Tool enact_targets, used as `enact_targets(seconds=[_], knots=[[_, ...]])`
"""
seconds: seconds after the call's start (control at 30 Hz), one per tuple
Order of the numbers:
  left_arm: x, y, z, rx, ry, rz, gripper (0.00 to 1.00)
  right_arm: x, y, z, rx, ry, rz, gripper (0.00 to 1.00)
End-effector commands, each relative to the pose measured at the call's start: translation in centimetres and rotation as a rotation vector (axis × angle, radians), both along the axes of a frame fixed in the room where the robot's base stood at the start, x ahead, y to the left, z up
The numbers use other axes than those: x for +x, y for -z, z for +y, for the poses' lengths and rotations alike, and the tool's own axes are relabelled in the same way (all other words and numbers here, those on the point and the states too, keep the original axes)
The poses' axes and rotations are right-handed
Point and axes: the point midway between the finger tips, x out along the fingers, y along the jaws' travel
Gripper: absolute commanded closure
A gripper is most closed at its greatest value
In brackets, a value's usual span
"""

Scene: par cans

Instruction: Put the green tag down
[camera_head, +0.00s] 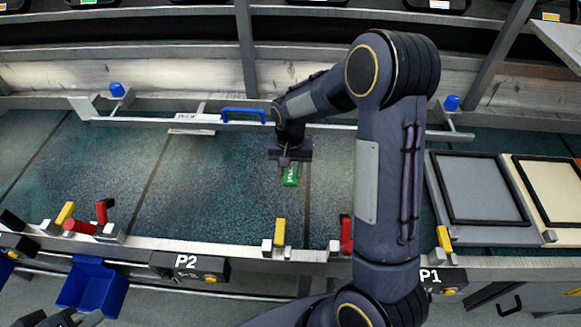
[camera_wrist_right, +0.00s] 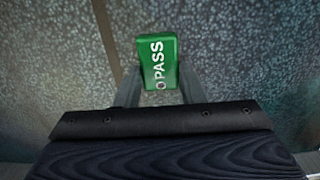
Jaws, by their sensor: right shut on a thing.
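The green tag (camera_head: 290,176) is a small flat block with white lettering. In the right wrist view the green tag (camera_wrist_right: 158,62) reads "PASS", and its near end lies between the two fingers. My right gripper (camera_head: 286,164) is shut on it, over the speckled dark green work surface (camera_head: 215,195). I cannot tell whether the tag touches the surface. My left gripper (camera_head: 82,319) shows only in part at the bottom left edge, away from the tag, and its jaws cannot be made out.
A rail with a blue handle (camera_head: 244,115) runs behind the tag. Yellow (camera_head: 280,232) and red levers (camera_head: 346,234) stand along the front edge. A blue bin (camera_head: 92,286) hangs at front left. Two framed panels (camera_head: 480,190) lie at right. The surface left of the tag is clear.

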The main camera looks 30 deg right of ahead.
Motion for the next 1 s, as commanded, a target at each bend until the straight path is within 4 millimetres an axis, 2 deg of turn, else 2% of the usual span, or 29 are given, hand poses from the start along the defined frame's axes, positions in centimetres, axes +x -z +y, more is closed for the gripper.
enact_targets(seconds=[0.3, 0.33, 0.47, 0.83, 1.0], knots=[[0.0, 0.4, 0.0, 0.0, 0.0, 0.0, 1.0, 0.0, 0.4, 0.0, 0.0, 0.001, 0.0, 0.86], [0.0, 0.2, 0.0, 0.0, 0.0, 0.0, 1.0, 0.0, 0.2, 0.0, 0.0, 0.001, 0.0, 0.61], [0.0, 0.2, 0.0, 0.0, 0.0, 0.0, 1.0, 0.0, 0.2, 0.0, 0.0, 0.001, 0.0, 0.44], [0.0, -0.1, 0.0, 0.0, 0.0, 0.0, 1.0, 0.1, -0.4, 0.0, 0.0, 0.001, -0.002, 0.43], [0.0, -0.2, 0.0, 0.0, 0.0, 0.0, 1.0, 0.1, -3.1, 0.0, 0.001, 0.002, -0.006, 0.43]])
